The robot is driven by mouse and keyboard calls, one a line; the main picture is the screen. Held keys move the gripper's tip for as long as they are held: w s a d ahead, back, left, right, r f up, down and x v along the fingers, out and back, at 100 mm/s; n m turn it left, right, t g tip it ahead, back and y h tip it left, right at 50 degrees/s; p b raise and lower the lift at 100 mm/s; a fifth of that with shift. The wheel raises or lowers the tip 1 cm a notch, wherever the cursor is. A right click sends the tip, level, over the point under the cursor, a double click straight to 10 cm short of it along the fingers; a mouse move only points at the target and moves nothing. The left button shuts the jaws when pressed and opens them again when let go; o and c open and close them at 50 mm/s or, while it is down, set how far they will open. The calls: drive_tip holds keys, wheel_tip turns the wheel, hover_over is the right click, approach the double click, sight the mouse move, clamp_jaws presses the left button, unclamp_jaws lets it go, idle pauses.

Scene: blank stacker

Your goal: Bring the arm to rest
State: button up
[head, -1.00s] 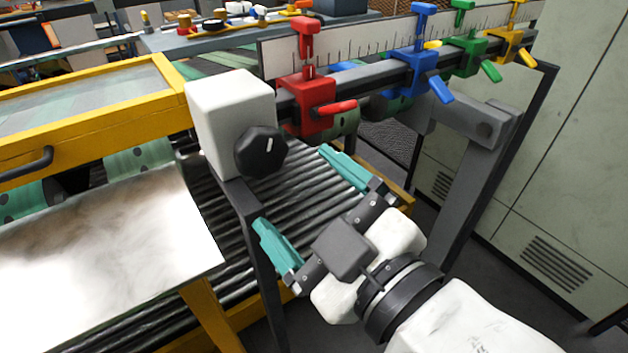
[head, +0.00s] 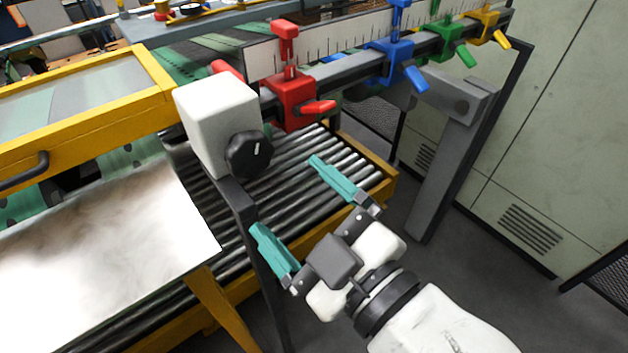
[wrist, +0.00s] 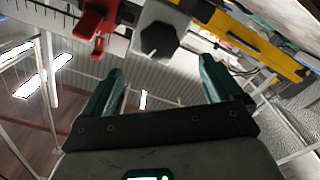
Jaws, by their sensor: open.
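My gripper (head: 291,211) is open, its two teal fingers spread wide with nothing between them. In the head view it is in front of the roller bed, below the white box (head: 216,122) with the black knob (head: 248,155). It is apart from both in that picture. The wrist view shows the same open fingers (wrist: 160,88), with the black knob (wrist: 158,40) and a red clamp (wrist: 97,22) beyond them.
A rail carries a red clamp (head: 291,100), a blue clamp (head: 391,50), a green one (head: 446,40) and a yellow one (head: 486,27). A metal sheet (head: 110,240) lies left. Grey cabinets (head: 560,130) stand right. Some floor (head: 480,270) is clear between.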

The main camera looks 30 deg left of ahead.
drive_tip(key=w+d+f+m+h, duration=0.2)
drive_tip(key=d+f+m+h, duration=0.35)
drive_tip(key=d+f, duration=0.5)
drive_tip(key=w+d+f+m+h, duration=0.2)
drive_tip(key=d+f+m+h, duration=0.35)
drive_tip(key=d+f, duration=0.5)
drive_tip(key=s+d+f+m+g+h, duration=0.3)
drive_tip(key=s+d+f+m, duration=0.2)
drive_tip(key=d, duration=0.5)
drive_tip(key=s+d+f+m+g+h, duration=0.2)
drive_tip(key=s+d+f+m, duration=0.2)
drive_tip(key=s+d+f, duration=0.6)
drive_tip(key=shift+s+d+m+g+h, duration=0.3)
drive_tip(key=shift+s+m+g+h, duration=0.1)
drive_tip(key=shift+s, duration=0.75)
drive_tip(key=shift+f, duration=0.1)
drive_tip(key=shift+c, duration=0.4)
